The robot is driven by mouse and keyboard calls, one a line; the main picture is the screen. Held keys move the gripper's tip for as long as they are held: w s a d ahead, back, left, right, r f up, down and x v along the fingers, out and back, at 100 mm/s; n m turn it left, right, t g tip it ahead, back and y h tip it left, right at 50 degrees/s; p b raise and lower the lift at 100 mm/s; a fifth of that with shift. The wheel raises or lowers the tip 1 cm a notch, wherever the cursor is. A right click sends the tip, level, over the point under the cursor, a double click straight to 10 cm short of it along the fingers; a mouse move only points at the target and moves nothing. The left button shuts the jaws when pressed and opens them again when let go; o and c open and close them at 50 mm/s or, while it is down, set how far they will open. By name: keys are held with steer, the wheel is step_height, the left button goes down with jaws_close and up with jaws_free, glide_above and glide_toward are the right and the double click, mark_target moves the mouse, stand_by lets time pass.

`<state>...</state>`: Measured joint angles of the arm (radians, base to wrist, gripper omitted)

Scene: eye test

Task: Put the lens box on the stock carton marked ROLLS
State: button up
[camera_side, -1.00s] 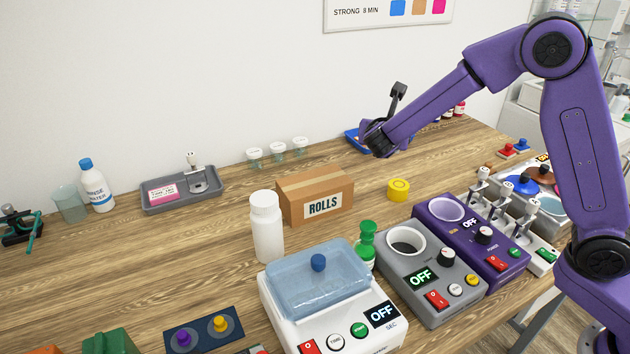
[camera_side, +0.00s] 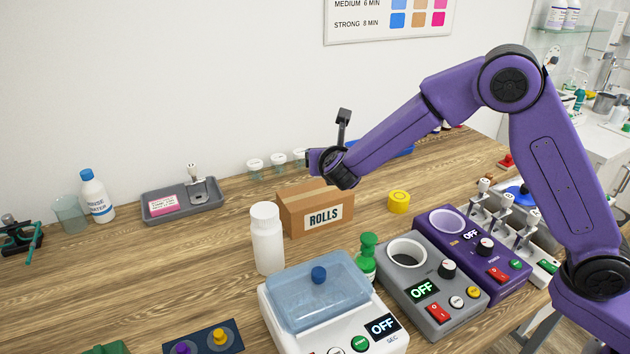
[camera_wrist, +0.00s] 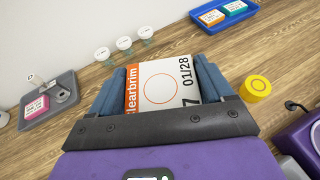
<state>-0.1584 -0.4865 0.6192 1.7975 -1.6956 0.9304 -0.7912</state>
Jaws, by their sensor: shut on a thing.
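The lens box (camera_wrist: 168,84), white with an orange end strip and "clearbrim" and "01/28" on it, is held between the two blue fingers of my gripper (camera_wrist: 160,85) in the wrist view. In the side view my gripper (camera_side: 313,161) is above and slightly behind the stock carton marked ROLLS (camera_side: 323,215), apart from it; the wrist hides most of the fingers and I cannot make out the box there. The brown carton stands closed on the bench. In the wrist view the carton is not visible.
A white bottle (camera_side: 267,240) stands close at the carton's left front. A yellow round container (camera_side: 399,202) is to its right, a green bottle (camera_side: 366,258) in front. Small clear cups (camera_side: 279,161) stand behind. A blue tray (camera_wrist: 215,29) holds other boxes; a grey tray (camera_side: 205,207) is left.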

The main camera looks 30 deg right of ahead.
glide_above(315, 191)
step_height(315, 191, down, 5)
steer(key=shift+s+f, duration=0.1)
steer(key=shift+s, duration=0.05)
steer(key=shift+f, duration=1.7)
steer(key=shift+f, duration=0.1)
steer(key=o, duration=0.9)
steer(key=shift+o, duration=0.2)
steer(key=shift+s+a+r, duration=0.15)
steer(key=shift+a+r, duration=0.05)
steer(key=shift+r, duration=0.05)
steer(key=v, duration=1.1)
steer(key=shift+s, duration=0.15)
